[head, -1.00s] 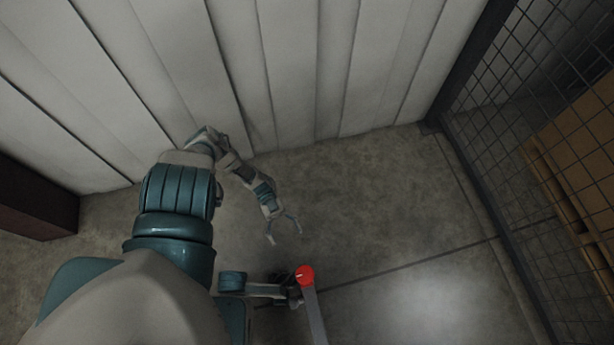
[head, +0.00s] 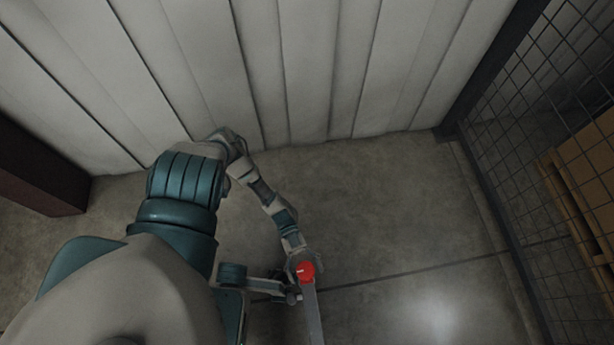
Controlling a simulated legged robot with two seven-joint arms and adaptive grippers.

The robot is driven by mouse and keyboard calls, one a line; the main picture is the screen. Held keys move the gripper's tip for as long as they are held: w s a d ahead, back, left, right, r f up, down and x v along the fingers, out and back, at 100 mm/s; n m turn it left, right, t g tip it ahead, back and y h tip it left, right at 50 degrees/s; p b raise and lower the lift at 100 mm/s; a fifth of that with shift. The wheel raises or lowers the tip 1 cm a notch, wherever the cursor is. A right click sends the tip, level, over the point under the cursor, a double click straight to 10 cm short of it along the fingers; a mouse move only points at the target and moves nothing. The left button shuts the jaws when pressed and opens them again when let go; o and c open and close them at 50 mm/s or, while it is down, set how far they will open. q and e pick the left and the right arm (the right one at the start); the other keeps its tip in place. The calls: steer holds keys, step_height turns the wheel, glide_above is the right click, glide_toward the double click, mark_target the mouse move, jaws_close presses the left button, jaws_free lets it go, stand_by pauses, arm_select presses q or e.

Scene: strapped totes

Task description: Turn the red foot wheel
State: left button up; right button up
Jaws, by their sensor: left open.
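The red foot wheel (head: 304,272) is a small red disc with a pale mark on its face, at the end of a grey bar (head: 314,318) at the bottom middle of the head view. My left gripper (head: 301,259) is at the wheel's far edge. The wheel and gripper overlap in the picture, and the fingertips are mostly hidden, so I cannot tell whether they touch the wheel. The left gripper is open. My right gripper does not show.
A pale panelled wall (head: 320,70) stands at the back. A dark mesh fence (head: 540,130) runs down the right, with brown boxes (head: 590,170) behind it. A dark red block (head: 40,175) stands at the left. The concrete floor (head: 400,210) right of my arm is clear.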

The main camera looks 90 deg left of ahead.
arm_select(q)
steer(key=c, duration=1.1)
steer(key=shift+a, duration=0.2)
steer(key=shift+c, duration=0.4)
steer(key=shift+g, duration=0.3)
steer(key=shift+m, duration=0.3)
